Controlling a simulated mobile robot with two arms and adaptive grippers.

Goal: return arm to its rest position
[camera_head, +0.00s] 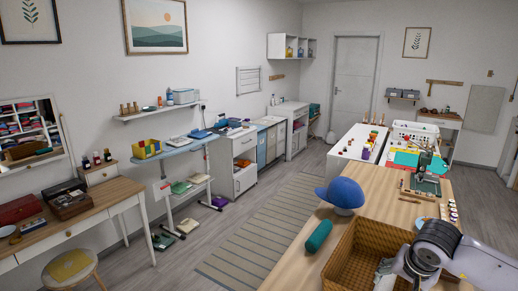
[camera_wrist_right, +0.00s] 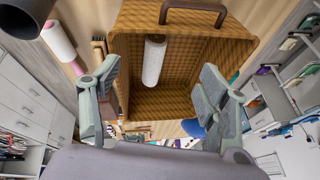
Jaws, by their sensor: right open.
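My right arm (camera_head: 455,252) comes in at the bottom right of the head view, over the near end of the wooden table. In the right wrist view my right gripper (camera_wrist_right: 159,75) has its two grey fingers spread wide, with nothing held between them. A brown woven basket (camera_wrist_right: 205,70) fills the space beyond the fingers. It also shows in the head view (camera_head: 343,262), beside and partly behind my right arm. A white roll (camera_wrist_right: 153,62) is seen inside the basket between the fingers. My left gripper is not in view.
A blue cap (camera_head: 342,193) and a dark teal roll (camera_head: 318,236) lie on the wooden table (camera_head: 388,205) near the basket. Tools and small items stand farther back on it. The striped rug (camera_head: 262,228) to the left is clear.

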